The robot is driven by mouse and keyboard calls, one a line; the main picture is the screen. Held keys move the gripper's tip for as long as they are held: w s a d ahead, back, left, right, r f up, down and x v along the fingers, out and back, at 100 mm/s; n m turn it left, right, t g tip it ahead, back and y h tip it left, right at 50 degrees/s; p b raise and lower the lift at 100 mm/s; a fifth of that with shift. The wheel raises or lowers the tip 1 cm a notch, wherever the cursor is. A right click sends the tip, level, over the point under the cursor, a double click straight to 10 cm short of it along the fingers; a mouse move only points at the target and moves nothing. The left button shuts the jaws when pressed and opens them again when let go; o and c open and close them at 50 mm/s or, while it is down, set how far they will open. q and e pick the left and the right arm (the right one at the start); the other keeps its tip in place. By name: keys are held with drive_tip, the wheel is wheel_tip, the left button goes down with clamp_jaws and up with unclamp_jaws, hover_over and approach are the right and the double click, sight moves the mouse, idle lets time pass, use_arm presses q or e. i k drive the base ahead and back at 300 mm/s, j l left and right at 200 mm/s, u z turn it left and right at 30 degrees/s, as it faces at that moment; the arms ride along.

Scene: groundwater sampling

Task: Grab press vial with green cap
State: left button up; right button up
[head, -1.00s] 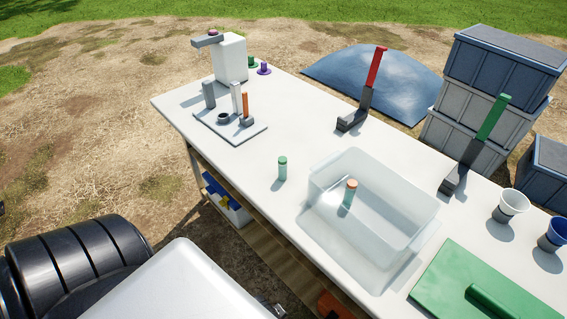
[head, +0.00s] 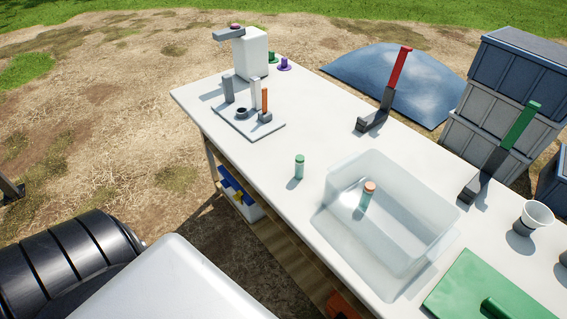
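A small vial with a green cap (head: 299,167) stands upright on the white table (head: 325,130), left of the clear bin. Its body is pale teal. A second vial with an orange cap (head: 367,196) stands slightly tilted inside the clear plastic bin (head: 425,245). Neither of my grippers can be made out in the head view.
A grey plate with upright posts (head: 240,125) and a white dispenser (head: 252,55) stand at the far left end. Red-handled (head: 399,68) and green-handled (head: 521,125) tools stand along the back. A green board (head: 480,285) lies front right. Table around the green-capped vial is clear. A dark object (head: 10,189) shows at the left edge.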

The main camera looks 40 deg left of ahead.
sight(299, 161)
drive_tip(key=i+j+u, duration=0.15)
drive_tip(key=u, duration=0.9)
drive_tip(key=j+z, duration=0.4)
drive_tip(key=j, duration=0.75)
